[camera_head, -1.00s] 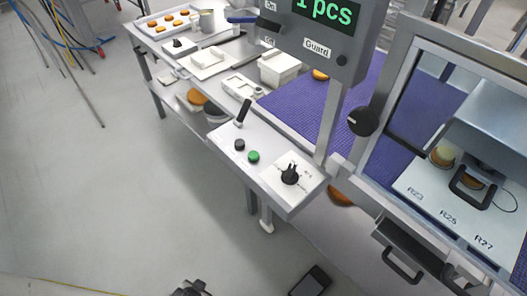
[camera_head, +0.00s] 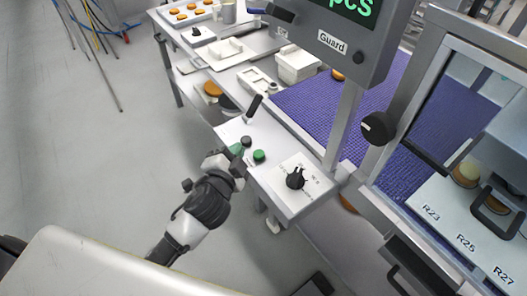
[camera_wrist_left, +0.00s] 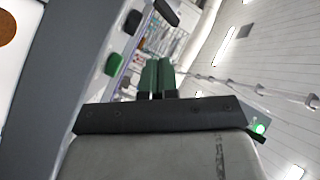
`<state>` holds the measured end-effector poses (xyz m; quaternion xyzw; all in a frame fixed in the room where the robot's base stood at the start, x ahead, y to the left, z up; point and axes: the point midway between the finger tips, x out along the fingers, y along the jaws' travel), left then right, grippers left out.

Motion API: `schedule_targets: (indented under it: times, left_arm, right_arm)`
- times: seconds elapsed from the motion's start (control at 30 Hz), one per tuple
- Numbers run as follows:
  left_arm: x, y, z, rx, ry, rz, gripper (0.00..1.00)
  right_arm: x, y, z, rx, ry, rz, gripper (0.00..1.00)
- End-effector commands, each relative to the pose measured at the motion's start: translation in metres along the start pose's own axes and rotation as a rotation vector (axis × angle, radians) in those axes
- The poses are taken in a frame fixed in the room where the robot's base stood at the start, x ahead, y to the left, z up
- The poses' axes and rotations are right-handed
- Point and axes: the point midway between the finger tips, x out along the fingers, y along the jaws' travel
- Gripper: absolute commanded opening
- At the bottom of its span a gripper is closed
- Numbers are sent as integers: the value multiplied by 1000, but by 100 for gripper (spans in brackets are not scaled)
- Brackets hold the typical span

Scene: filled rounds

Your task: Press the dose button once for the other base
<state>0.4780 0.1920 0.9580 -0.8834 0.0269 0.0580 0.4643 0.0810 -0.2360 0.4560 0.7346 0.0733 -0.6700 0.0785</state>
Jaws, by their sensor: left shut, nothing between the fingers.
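A grey control box (camera_head: 290,190) carries a green button (camera_head: 259,155), a black button (camera_head: 246,141), a black lever (camera_head: 252,108) and a black rotary knob (camera_head: 295,179). I cannot read which button is the dose button. My left gripper (camera_head: 238,151) is shut and empty, its green fingertips at the box's left edge, close to the black button; contact cannot be told. In the left wrist view the shut fingers (camera_wrist_left: 157,76) stand to the right of the green button (camera_wrist_left: 113,64), with the black button (camera_wrist_left: 133,22) above. My right gripper is out of view.
A display panel (camera_head: 342,46) labelled Guard hangs above the box. At right, a framed enclosure holds a plate (camera_head: 448,222) marked R23, R25 and R27, with a round (camera_head: 466,174). A purple mat (camera_head: 310,105) and a tray (camera_head: 182,24) of rounds lie behind.

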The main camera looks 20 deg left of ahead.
Motion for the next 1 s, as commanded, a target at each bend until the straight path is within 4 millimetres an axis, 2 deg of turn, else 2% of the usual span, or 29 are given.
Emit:
schedule_targets:
  times: [0.03,0.13,0.3,0.4,0.5,0.6,0.73,0.83,0.9,1.0]
  left_arm:
    - [4,-14,-19,65,80,-50,0]
    - [6,-39,-60,221,257,-156,0]
    - [-7,-64,-139,602,620,-344,0]
    - [-23,-60,-179,914,857,-447,0]
    - [-36,-44,-199,1248,1062,-510,0]
    - [-39,-24,-199,1607,1226,-527,0]
    - [-27,-9,-174,2093,1355,-462,0]
    - [-9,-12,-146,2430,1380,-347,0]
    - [3,-21,-126,2625,1363,-249,0]
    - [15,-35,-107,2811,1323,-126,0]
  right_arm:
    - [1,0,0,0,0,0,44]
    - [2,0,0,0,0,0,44]
    - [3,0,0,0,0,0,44]
    - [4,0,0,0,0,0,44]
    - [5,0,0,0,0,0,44]
    - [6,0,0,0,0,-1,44]
    - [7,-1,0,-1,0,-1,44]
    - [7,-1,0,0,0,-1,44]
    - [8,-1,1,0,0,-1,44]
    - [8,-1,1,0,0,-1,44]
